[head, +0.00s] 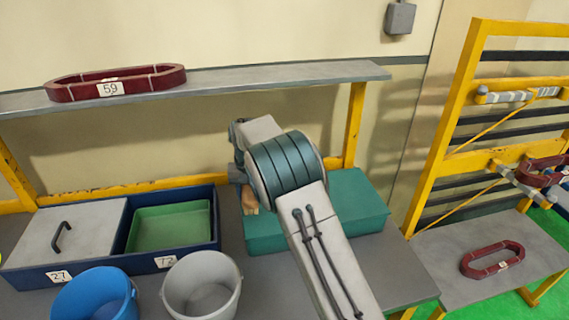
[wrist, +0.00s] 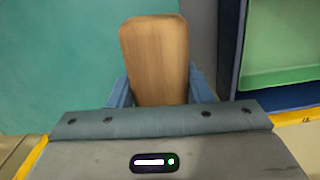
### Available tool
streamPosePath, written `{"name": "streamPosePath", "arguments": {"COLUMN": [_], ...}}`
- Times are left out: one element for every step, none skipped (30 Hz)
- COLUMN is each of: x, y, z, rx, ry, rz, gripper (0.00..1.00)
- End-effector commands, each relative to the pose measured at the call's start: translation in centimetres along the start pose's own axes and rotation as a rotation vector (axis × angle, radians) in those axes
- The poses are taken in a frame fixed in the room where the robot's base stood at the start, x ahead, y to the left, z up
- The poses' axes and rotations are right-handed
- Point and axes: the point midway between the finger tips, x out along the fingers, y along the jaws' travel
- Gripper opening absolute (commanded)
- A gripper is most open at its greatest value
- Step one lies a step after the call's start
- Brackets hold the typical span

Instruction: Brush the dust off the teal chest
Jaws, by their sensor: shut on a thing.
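The teal chest (head: 362,207) sits on the grey bench, partly hidden behind my arm; its lid is closed. Its teal surface also fills the left of the wrist view (wrist: 60,60). My gripper (head: 241,187) is at the chest's left end, mostly hidden by my arm. Its blue fingers (wrist: 158,92) are shut on a wooden brush (wrist: 154,50), of which only the flat, rounded wooden part shows. The brush's wood shows low beside the chest's left edge in the head view (head: 250,201). Bristles are hidden, and I cannot tell whether the brush touches the chest. No dust can be made out.
A navy box (head: 168,260) with a grey lid (head: 70,232) and green tray (head: 170,228) stands left of the chest. A blue bucket (head: 95,297) and grey bucket (head: 202,287) stand in front. A shelf (head: 250,78) holding a dark red coil (head: 150,79) runs above.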

Motion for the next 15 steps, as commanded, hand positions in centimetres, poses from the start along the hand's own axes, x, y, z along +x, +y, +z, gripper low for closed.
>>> {"name": "streamPosePath", "arguments": {"x": [-0.9,-1.2,-1.5,-1.8,-2.1,-2.5,-2.7,-3.0,-3.4,-3.6,-3.9,-4.1,-4.3,-4.5,-4.7], "y": [0.0,0.0,0.0,0.1,0.1,0.2,0.2,0.3,0.4,0.5,0.5,0.5,0.6,0.6,0.6], "z": [-0.1,-0.1,-0.1,-0.1,-0.1,-0.1,-0.1,-0.1,-0.2,-0.2,-0.2,-0.2,-0.2,-0.2,-0.2], "rx": [0.000,0.000,0.000,0.001,0.001,0.003,0.004,0.005,0.006,0.007,0.008,0.008,0.009,0.009,0.010], "ry": [0.002,0.003,0.003,0.003,0.003,0.004,0.004,0.004,0.003,0.003,0.003,0.003,0.002,0.002,0.002], "rz": [-0.001,-0.001,-0.001,-0.001,-0.001,-0.002,-0.002,-0.002,-0.002,-0.002,-0.002,-0.002,-0.002,-0.002,-0.002], "gripper": [0.24,0.24,0.24,0.24,0.24,0.24,0.24,0.24,0.24,0.24,0.24,0.24,0.24,0.24,0.24]}}
